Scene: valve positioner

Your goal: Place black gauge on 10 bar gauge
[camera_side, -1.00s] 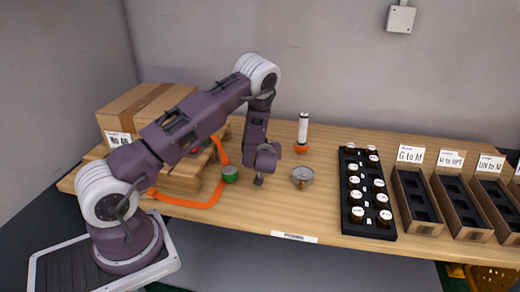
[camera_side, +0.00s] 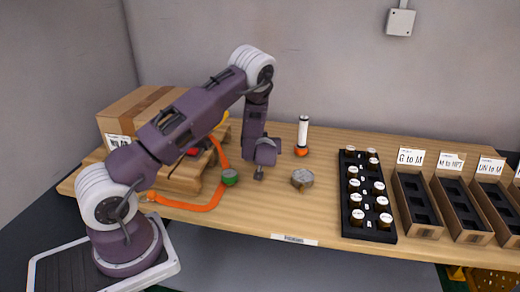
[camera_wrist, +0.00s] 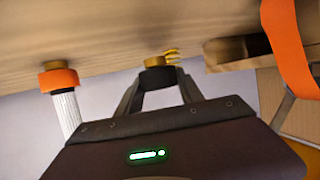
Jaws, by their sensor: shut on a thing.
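My gripper (camera_wrist: 160,88) is shut on a small black round part with a brass fitting, the black gauge (camera_wrist: 159,77). In the side view my gripper (camera_side: 259,174) points down just above the table, and the held part is too small there to make out. A round metal gauge (camera_side: 301,179) lies on the table to the right of my gripper, apart from it. Its markings cannot be read, so I cannot tell if it is the 10 bar gauge.
A green-topped part (camera_side: 230,177) and an orange strap (camera_side: 205,205) are left of my gripper. A white cylinder with an orange base (camera_side: 302,136) stands behind. A black tray (camera_side: 352,228) of fittings and labelled boxes (camera_side: 420,228) are right. A carton (camera_side: 140,103) sits back left.

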